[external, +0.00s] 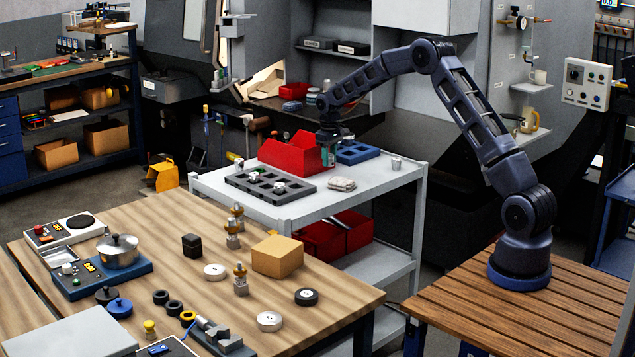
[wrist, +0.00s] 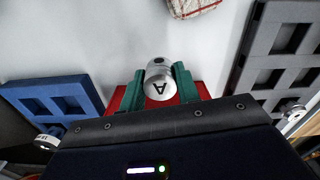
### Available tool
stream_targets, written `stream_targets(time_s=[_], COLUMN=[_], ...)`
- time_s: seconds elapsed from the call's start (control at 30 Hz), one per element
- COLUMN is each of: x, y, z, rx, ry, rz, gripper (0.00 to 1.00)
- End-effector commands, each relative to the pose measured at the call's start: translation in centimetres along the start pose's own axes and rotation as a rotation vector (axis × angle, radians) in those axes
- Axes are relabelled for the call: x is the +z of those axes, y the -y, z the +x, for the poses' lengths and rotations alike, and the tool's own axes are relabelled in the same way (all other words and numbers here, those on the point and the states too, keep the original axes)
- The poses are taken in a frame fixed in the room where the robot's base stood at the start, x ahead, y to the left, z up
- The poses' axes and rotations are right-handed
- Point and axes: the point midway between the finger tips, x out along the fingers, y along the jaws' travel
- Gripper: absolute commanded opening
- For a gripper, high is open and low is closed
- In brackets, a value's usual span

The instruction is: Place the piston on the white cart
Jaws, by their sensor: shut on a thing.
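The piston (wrist: 158,82) is a short silver cylinder with a black letter A on its face and a dark hole in its side, seen in the wrist view. My gripper (wrist: 157,92) has its green fingers shut on either side of it. In the external view my gripper (external: 329,157) is over the white cart (external: 350,205), beside the red bin (external: 290,155). The piston is hard to make out there. I cannot tell whether it touches the cart top.
On the cart stand a dark grey slotted tray (external: 245,187), a blue tray (external: 357,152), a folded cloth (external: 342,184) and a small silver cylinder (external: 396,163). Bare cart top lies around the cloth. A wooden table (external: 190,310) with several parts is in front.

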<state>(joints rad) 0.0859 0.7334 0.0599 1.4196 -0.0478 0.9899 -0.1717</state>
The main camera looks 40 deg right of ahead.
Motion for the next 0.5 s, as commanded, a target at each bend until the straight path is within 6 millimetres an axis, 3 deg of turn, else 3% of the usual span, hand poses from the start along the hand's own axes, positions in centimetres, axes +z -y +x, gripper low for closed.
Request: stream_targets(time_s=[0.5], x=[0.0], y=[0.0], z=[4.5], rx=[0.0], ry=[0.0], rz=[0.0], gripper=[0.07])
